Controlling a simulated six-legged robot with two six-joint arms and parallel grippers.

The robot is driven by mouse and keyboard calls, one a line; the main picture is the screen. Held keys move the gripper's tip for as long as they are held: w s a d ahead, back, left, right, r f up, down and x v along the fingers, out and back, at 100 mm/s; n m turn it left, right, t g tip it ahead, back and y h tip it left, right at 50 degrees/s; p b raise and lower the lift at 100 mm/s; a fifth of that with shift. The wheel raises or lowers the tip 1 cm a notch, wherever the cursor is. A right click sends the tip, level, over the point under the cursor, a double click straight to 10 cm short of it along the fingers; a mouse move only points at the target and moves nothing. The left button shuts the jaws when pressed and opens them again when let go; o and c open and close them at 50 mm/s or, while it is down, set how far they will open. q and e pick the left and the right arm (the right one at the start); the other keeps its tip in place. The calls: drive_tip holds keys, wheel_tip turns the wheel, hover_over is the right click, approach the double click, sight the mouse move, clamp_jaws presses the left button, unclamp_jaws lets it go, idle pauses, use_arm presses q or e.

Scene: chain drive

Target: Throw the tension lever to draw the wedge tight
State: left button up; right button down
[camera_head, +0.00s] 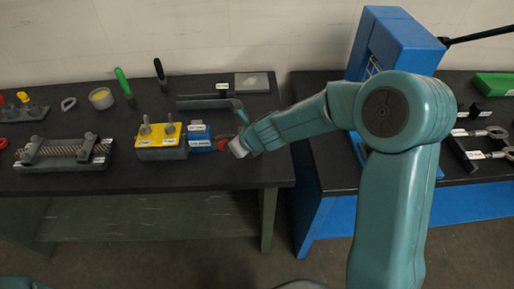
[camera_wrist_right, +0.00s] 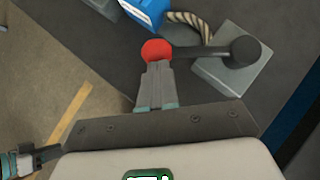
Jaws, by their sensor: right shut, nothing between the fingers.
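The tension lever's red knob (camera_wrist_right: 157,50) is in the right wrist view, with a dark arm running right to a round black pivot (camera_wrist_right: 245,48) on a grey base plate (camera_wrist_right: 228,72). In the head view the red knob (camera_head: 222,144) is just left of my right gripper (camera_head: 234,147). The gripper is shut and empty; in the wrist view its fingertips (camera_wrist_right: 157,66) are at the knob's near side, touching or very close. A blue block (camera_head: 200,138) with white labels is beside the knob. I cannot make out the wedge.
A yellow-topped block (camera_head: 160,141) with pegs stands left of the blue block. A grey bar fixture (camera_head: 205,103) lies behind. A rope piece (camera_wrist_right: 190,25) shows past the knob. The dark table (camera_head: 230,175) is clear in front; a gap separates it from the blue bench.

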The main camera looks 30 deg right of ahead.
sight(223, 141)
drive_tip(key=shift+w+a+m+h, duration=0.35)
drive_tip(key=shift+w+m+h, duration=0.3)
drive_tip(key=shift+m, duration=0.15)
drive_tip(key=shift+w+a+m+h, duration=0.3)
drive_tip(key=shift+w+m+h, duration=0.3)
drive_tip(key=shift+m, duration=0.2)
drive_tip(key=shift+w, duration=0.75)
drive_tip(key=shift+p, duration=0.3)
